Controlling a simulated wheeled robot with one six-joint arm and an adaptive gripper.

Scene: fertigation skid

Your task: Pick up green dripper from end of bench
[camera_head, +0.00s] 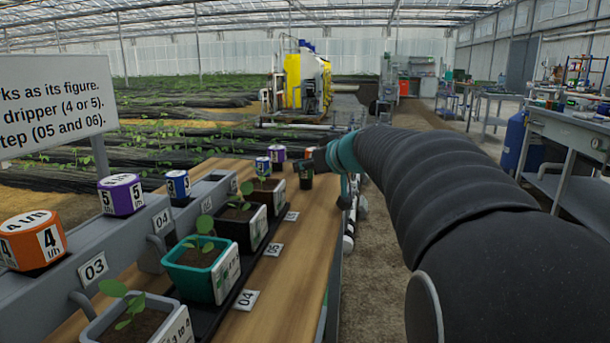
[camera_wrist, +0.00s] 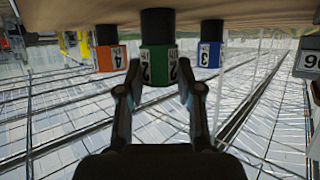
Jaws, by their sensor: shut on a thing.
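The green dripper (camera_wrist: 158,64), marked 2, is in the middle of the upside-down wrist view, with a black part joined to it on the bench side. My gripper (camera_wrist: 157,77) is shut on it, one finger on each side. In the head view my gripper (camera_head: 308,162) is at the far end of the wooden bench (camera_head: 305,240), partly hidden by my arm. The dripper there is a small dark shape (camera_head: 306,180). I cannot tell whether it touches the bench.
An orange dripper (camera_wrist: 110,58) and a blue dripper (camera_wrist: 209,55) flank the green one in the wrist view. In the head view, potted seedlings (camera_head: 203,266) line the bench. Numbered drippers (camera_head: 121,194) stand on a grey rail at left. A sign (camera_head: 55,105) stands behind.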

